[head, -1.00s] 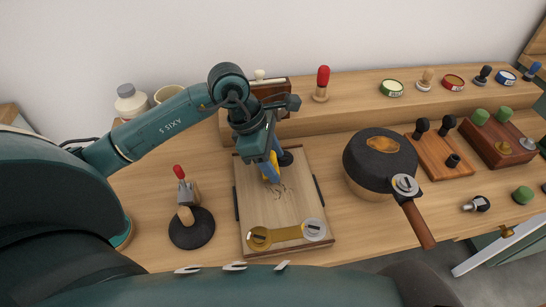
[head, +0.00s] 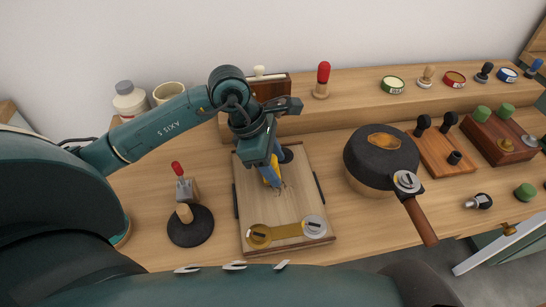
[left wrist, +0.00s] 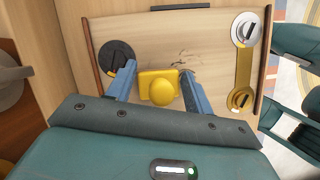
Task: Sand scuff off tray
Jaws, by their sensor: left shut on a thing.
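The tray (head: 303,195) is a pale wooden board with dark handles, lying flat on the bench; it also shows in the left wrist view (left wrist: 215,35). My left gripper (head: 274,181) points down over the tray's middle. It is shut on a yellow block (left wrist: 159,87), one blue finger on each side in the left wrist view. The scuff (left wrist: 184,60) is a patch of thin dark scribbled lines beside the block, partly hidden by it in the head view. I cannot tell whether the block touches the tray. My right gripper is not in view.
A yellow-and-silver dial bar (head: 287,232) lies at the tray's near end, and a black dial disc (left wrist: 116,55) at its far end. A red-tipped tool on a black base (head: 190,225) stands left. A black pan (head: 380,160) stands right, its handle toward the front edge.

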